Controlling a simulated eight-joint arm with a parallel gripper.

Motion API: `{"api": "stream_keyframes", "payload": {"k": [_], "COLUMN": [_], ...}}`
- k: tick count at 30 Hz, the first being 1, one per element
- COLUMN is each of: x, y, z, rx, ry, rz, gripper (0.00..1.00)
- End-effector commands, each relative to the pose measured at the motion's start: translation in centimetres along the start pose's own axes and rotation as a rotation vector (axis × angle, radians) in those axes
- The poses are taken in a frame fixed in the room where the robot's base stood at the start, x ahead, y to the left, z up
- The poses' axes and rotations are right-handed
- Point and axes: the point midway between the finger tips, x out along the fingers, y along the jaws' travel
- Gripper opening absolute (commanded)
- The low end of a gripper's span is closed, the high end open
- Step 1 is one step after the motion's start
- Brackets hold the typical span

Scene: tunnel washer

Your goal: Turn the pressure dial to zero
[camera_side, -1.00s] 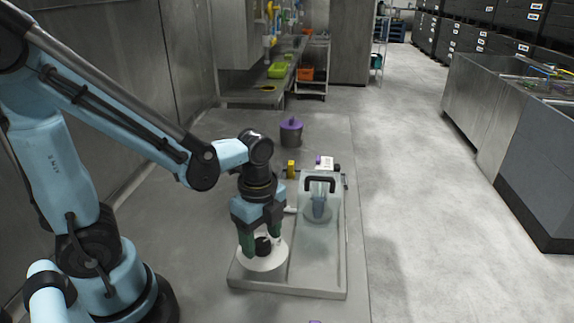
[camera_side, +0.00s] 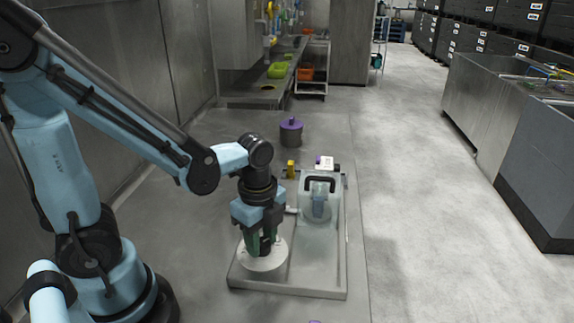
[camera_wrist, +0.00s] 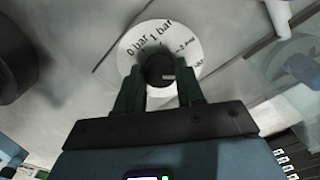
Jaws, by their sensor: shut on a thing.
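The pressure dial is a white round plate (camera_side: 265,262) at the near left of the grey machine panel, with a black knob (camera_side: 265,247) in its middle. In the wrist view the plate (camera_wrist: 128,62) shows "0 bar", "1 bar" and part of a "2" mark, and the black knob (camera_wrist: 159,68) lies at its centre. My gripper (camera_side: 262,245) points down over the dial and is shut on the knob. In the wrist view my gripper (camera_wrist: 159,88) has its dark green fingers either side of the knob. Which mark the knob points at is unclear.
A clear cover with a black handle (camera_side: 320,183) stands right of the dial on the panel tray (camera_side: 318,293). A yellow block (camera_side: 291,168) and a white box (camera_side: 328,163) sit behind it. A dark pot with a purple lid (camera_side: 291,132) stands farther back.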

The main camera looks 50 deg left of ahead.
Motion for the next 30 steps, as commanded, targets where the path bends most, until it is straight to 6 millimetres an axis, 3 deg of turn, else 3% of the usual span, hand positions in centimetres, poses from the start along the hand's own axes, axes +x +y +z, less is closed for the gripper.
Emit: {"api": "stream_keyframes", "payload": {"k": [11, 30], "x": [-0.01, -0.01], "y": [0.01, 0.03], "z": [-0.01, -0.02], "rx": [-0.162, -0.757], "ry": [0.0, -0.001], "rz": [0.002, 0.001], "gripper": [0.07, 0.07]}}
